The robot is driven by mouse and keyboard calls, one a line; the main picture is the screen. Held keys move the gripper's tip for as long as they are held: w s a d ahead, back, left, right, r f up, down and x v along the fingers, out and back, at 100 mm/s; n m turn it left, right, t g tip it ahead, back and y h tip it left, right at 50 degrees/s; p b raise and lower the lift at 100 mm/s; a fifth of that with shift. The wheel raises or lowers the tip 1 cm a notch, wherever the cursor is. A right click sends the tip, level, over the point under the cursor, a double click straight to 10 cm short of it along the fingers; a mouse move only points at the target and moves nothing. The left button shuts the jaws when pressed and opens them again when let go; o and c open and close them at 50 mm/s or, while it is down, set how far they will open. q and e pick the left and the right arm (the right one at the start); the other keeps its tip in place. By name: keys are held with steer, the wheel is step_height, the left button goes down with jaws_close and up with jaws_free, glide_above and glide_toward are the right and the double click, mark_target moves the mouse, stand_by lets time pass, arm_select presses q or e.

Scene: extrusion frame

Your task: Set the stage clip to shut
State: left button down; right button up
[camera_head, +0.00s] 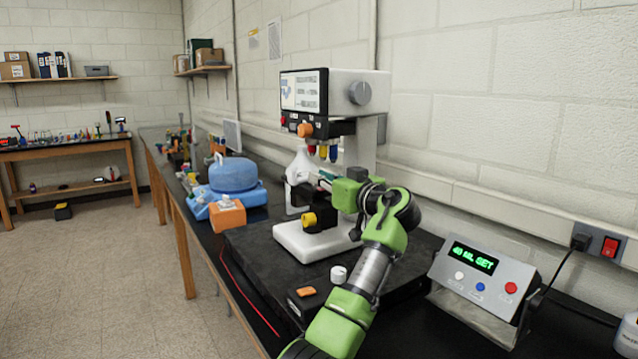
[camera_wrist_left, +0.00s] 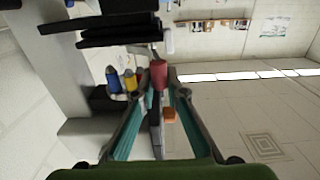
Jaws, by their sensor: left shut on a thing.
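A white microscope (camera_head: 358,130) stands on the dark bench, with red, yellow and blue objectives (camera_head: 322,151) above its stage (camera_head: 318,203). My left gripper (camera_head: 324,178) reaches in from the right at stage height, below the objectives. It is shut on a small part there, apparently the stage clip, which its fingers mostly hide. In the left wrist view the teal fingers (camera_wrist_left: 160,74) close around a red piece (camera_wrist_left: 158,75); I cannot tell whether this is the clip's grip or the red objective behind. The clip's angle is not clear. My right gripper is not in view.
A control box with a green display (camera_head: 474,259) stands at the right. A white cap (camera_head: 338,274) and an orange piece (camera_head: 306,291) are near the bench's front. A blue device (camera_head: 232,175) and an orange block (camera_head: 228,215) stand left of the microscope.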

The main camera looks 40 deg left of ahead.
arm_select(q)
steer(key=shift+w+d+n+g+y+p, duration=0.1)
steer(key=shift+w+n+g+y+p, duration=0.15)
steer(key=shift+n+g, duration=0.55)
steer(key=shift+w+d+n+g+y+p, duration=0.15)
steer(key=shift+n+g+y, duration=0.3)
steer(key=shift+g, duration=0.65)
steer(key=c, duration=2)
jaws_free()
steer(key=shift+a+f, duration=0.1)
steer(key=d, duration=0.4)
steer(key=s+d, duration=0.1)
steer(key=d, duration=0.3)
steer(key=s+d, duration=0.1)
steer(key=d, duration=0.3)
